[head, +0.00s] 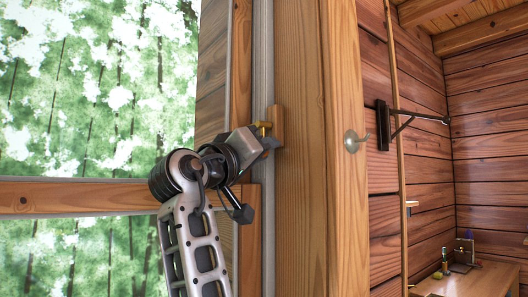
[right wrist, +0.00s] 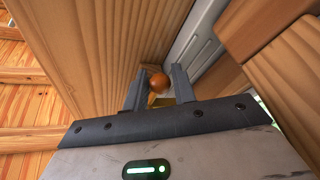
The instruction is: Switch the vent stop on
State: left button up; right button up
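The vent stop shows in the head view as a small brass piece (head: 263,125) beside a wooden block on the window post. In the right wrist view its round orange-brown knob (right wrist: 158,82) stands out, with a bit of brass below it. My right gripper (head: 268,143) is up against this spot in the head view, hiding part of the stop. In the right wrist view the right gripper's two fingers (right wrist: 157,88) are apart, one on each side of the knob, with narrow gaps; I cannot tell if either touches it. My left gripper is out of view.
A thick wooden post (head: 300,150) stands just right of the gripper. The window (head: 80,90) is at left. A wooden desk (head: 490,280) is at lower right.

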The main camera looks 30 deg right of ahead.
jog(key=shift+o, duration=0.9)
jog(key=shift+w, duration=0.1)
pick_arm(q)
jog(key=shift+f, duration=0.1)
pick_arm(e)
jog(key=shift+a+f, duration=0.15)
jog(key=shift+a, duration=0.1)
pick_arm(q)
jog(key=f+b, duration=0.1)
jog(key=b, duration=0.3)
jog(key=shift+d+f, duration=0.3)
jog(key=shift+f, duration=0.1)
pick_arm(e)
jog(key=v, duration=1.5)
jog(key=shift+s+a, duration=0.2)
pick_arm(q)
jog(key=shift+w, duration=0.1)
